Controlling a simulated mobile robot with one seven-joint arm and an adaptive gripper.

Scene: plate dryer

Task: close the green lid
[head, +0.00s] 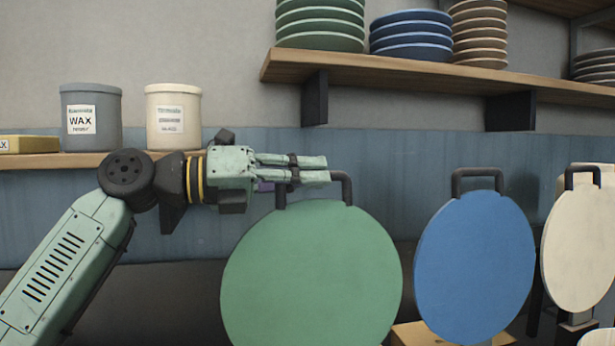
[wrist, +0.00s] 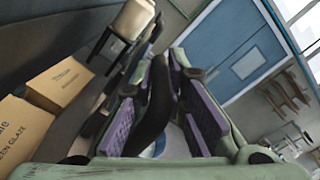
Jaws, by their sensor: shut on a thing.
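The green lid (head: 310,280) is a round disc standing raised and upright, its face toward the head camera, with a dark handle (head: 346,190) on its upper edge. My gripper (head: 327,170) reaches in from the left at the top of the lid and is shut on this handle, its fingers covering part of the bar. In the wrist view, the dark handle (wrist: 157,108) runs between the purple-padded fingers of my gripper (wrist: 178,65). What lies below and behind the lid is hidden in the head view.
A blue lid (head: 475,265) and a cream lid (head: 580,250) stand raised to the right. Above, a wooden shelf (head: 400,68) holds stacked plates. A grey wax tub (head: 91,125) and a cream tub (head: 174,125) stand behind my arm. Cardboard boxes (wrist: 58,82) show in the wrist view.

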